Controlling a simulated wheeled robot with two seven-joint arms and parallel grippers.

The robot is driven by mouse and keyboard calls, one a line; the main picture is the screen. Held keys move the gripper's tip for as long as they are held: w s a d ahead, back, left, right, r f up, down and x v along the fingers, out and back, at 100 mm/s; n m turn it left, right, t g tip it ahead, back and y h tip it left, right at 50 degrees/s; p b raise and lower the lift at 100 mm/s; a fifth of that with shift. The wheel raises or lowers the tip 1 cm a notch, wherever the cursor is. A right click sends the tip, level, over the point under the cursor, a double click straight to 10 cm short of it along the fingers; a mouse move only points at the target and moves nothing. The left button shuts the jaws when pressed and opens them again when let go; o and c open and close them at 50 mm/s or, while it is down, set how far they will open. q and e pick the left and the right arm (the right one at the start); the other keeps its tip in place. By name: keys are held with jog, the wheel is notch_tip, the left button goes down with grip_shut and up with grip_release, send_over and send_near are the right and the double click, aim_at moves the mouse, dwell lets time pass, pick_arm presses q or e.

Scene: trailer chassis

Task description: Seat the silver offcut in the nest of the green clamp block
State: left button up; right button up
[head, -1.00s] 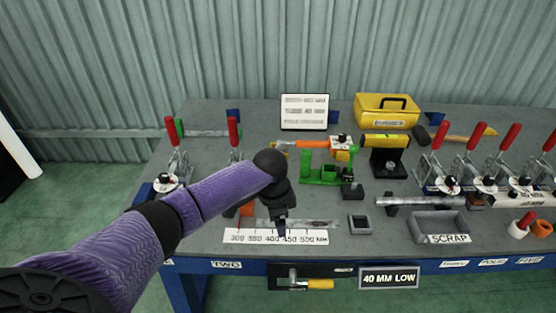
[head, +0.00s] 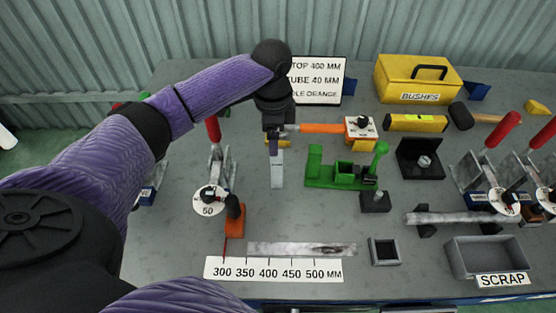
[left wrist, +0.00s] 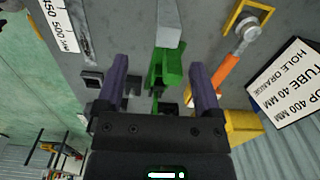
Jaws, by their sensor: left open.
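A pale silver piece (head: 277,172), which looks like the offcut, shows just below my left gripper (head: 274,146). I cannot tell whether it stands or lies. The green clamp block (head: 320,180) is to its right, with a square pocket and an upright green post at its right end. In the left wrist view the silver piece (left wrist: 169,30) is beyond the fingertips, its end overlapping the green block (left wrist: 166,68) in the picture. My left gripper (left wrist: 159,68) is open, its purple fingers apart with nothing clasped between them. My right gripper is out of view.
An orange-handled tool (head: 320,128) lies close to the right of my gripper. A long stained silver bar (head: 300,249) lies behind the white ruler (head: 270,269). A red-handled clamp (head: 215,160) stands at left. A grey scrap bin (head: 455,262) is at front right.

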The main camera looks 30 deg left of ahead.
aim_at(277, 164)
pick_arm(q)
jog(key=shift+w+a+f+b, duration=0.15)
jog(key=shift+f+b, duration=0.2)
jog(key=shift+f, duration=0.45)
jog(key=shift+w+a+f, duration=0.1)
jog(key=shift+w+f, duration=0.1)
jog(key=shift+f, duration=0.05)
jog(key=f+b, duration=0.1)
jog(key=f, duration=0.2)
jog(key=f+b, duration=0.2)
jog(key=f, duration=0.1)
jog(key=f+b, duration=0.1)
jog(key=f, duration=0.2)
jog(key=shift+w+d+f, duration=0.25)
jog(key=shift+w+f, duration=0.05)
jog(key=shift+f, duration=0.05)
jog(key=shift+r, duration=0.1)
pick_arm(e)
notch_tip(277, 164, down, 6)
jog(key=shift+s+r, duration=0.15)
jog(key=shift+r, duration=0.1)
pick_arm(q)
grip_shut()
